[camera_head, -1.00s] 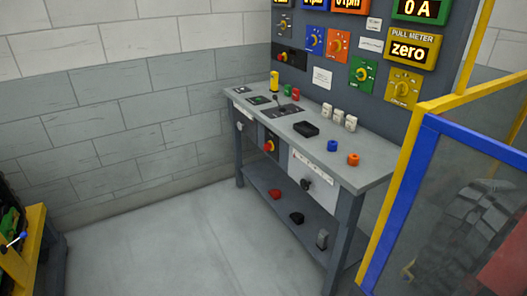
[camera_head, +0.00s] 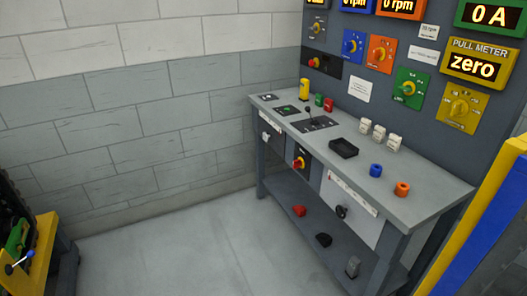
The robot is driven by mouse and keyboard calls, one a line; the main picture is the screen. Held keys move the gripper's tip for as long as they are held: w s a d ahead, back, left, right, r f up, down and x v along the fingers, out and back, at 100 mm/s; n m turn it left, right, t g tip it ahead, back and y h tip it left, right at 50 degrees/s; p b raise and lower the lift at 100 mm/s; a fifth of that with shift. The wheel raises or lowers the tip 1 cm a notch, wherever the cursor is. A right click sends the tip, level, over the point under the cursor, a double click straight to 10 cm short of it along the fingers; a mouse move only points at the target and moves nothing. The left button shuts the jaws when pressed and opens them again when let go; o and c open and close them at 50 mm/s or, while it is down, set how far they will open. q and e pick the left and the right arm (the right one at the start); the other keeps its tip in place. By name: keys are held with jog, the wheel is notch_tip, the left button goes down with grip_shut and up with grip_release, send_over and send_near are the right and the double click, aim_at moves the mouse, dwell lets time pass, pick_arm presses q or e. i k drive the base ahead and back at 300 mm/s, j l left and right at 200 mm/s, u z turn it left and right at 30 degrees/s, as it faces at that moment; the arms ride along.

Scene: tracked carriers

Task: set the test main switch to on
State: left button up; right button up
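No label that reads as test main switch is legible. A red rotary knob on a yellow plate (camera_head: 300,162) sits on the front of the grey bench (camera_head: 425,202), below its top. Neither of my grippers is in view.
On the bench top are a lever panel (camera_head: 312,122), a black tray (camera_head: 344,148), and blue (camera_head: 376,170) and orange (camera_head: 402,188) rings. A yellow and blue guard frame (camera_head: 480,225) stands at the right. The floor (camera_head: 210,255) before the bench is clear.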

aim_at(296, 164)
jog(key=i+j+u, duration=0.15)
jog(key=i, duration=0.65)
jog(key=i+j+u, duration=0.2)
jog(key=i, duration=0.65)
jog(key=i+z, duration=0.45)
jog(key=i+j+z, duration=0.2)
jog(key=z, duration=0.3)
jog(key=i+j+z, duration=0.3)
jog(key=z, duration=0.15)
